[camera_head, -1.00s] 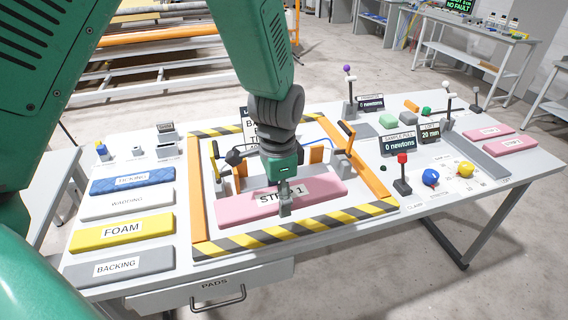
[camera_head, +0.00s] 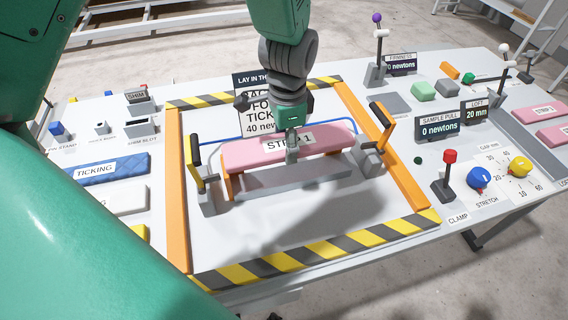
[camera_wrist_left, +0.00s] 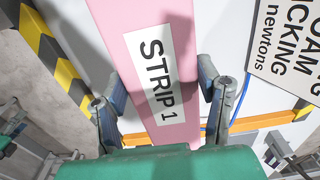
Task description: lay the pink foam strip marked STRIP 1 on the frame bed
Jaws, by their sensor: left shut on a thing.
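The pink foam strip marked STRIP 1 (camera_head: 325,141) is in my left gripper (camera_head: 292,155), which is shut across the strip's middle. The strip also shows in the left wrist view (camera_wrist_left: 180,120), between the two fingers (camera_wrist_left: 163,112). It lies level across the frame and overlaps a grey bar (camera_head: 290,180). A broad shadow on the white frame bed (camera_head: 240,245) suggests the strip is raised, but its exact height is unclear. The bed lies between orange side rails and striped edges. My right gripper is not in view.
A sign (camera_head: 256,118) stands behind the strip. Blue ticking (camera_head: 110,168) lies left, and a red-topped clamp lever (camera_head: 448,175) and dials stand right.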

